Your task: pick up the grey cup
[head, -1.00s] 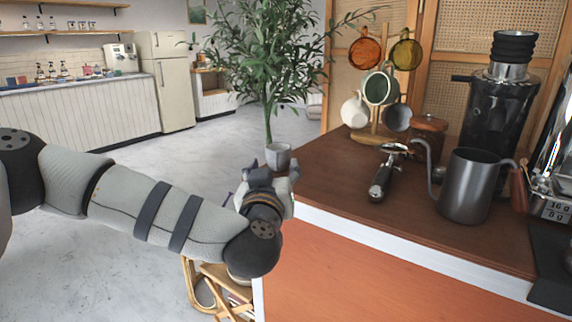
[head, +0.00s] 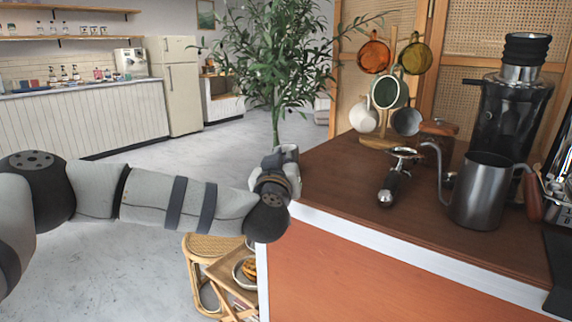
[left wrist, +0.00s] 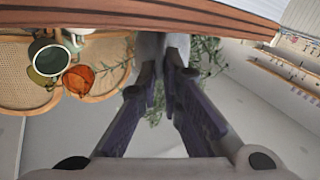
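A small grey cup (head: 290,150) shows at the tip of my left gripper (head: 279,160), by the counter's left corner in the head view, partly hidden by the gripper. In the left wrist view, the fingers (left wrist: 164,78) reach forward and come close together at their tips. A pale grey shape (left wrist: 150,44), which looks like the cup, lies right at the tips. The gripper seems shut on a thin part of the cup; the exact contact is hidden. My right gripper is not in view.
The brown counter (head: 335,185) holds a portafilter (head: 395,178), a gooseneck kettle (head: 480,190), a grinder (head: 510,105) and a mug rack (head: 390,135). A leafy plant (head: 275,60) stands behind my gripper. A wicker stool (head: 205,245) is below. The floor at left is open.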

